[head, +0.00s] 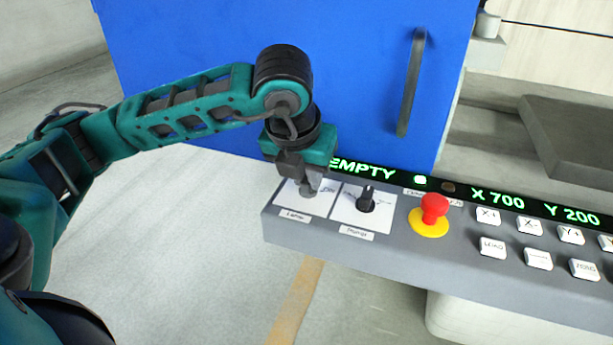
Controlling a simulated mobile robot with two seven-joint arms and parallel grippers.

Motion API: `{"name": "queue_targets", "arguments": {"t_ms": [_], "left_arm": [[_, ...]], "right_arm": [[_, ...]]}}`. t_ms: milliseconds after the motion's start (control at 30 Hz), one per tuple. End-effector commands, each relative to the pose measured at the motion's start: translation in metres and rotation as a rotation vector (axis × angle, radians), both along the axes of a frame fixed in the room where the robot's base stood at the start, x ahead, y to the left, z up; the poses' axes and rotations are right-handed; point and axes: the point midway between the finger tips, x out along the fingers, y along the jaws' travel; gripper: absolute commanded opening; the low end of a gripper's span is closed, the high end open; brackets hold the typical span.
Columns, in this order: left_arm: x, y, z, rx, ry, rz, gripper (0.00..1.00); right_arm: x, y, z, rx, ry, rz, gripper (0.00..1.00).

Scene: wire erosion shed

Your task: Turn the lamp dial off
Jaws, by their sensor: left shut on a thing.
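The lamp dial (308,190) is on a white plate at the left end of the grey control panel, with a small label below it that seems to read "Lamp". My left gripper (308,182) points down over this plate and is shut on the dial. The fingers cover most of the dial, so which way it points is hidden. My right gripper is not in view.
A second black dial (367,199) stands close on the right. Further right are a red mushroom button (434,208) on a yellow ring and several white keys (492,247). A green-lettered display (500,199) runs behind them. A blue cabinet door (350,80) with a dark handle (411,82) rises behind.

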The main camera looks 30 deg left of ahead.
Motion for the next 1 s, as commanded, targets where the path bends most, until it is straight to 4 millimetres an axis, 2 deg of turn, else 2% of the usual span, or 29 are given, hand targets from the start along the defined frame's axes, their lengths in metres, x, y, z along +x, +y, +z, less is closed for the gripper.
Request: {"name": "queue_targets", "arguments": {"t_ms": [500, 533, 700, 800, 1000], "left_arm": [[0.0007, 0.0004, 0.0008, 0.000, -0.002, 0.026, 0.00], [0.0007, 0.0004, 0.0008, 0.000, -0.002, 0.026, 0.19], [0.0006, 0.0003, 0.0006, 0.000, -0.001, 0.024, 0.35], [0.0004, 0.0002, 0.0004, 0.000, -0.001, 0.023, 0.44], [0.0001, 0.0000, 0.0005, 0.000, 0.000, 0.022, 0.44]], "right_arm": [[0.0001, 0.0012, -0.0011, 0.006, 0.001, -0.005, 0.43], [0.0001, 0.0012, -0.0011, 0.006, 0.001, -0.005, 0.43], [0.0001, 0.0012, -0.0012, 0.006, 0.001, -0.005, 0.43], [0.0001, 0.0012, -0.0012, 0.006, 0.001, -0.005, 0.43], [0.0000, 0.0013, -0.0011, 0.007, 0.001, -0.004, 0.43]]}}
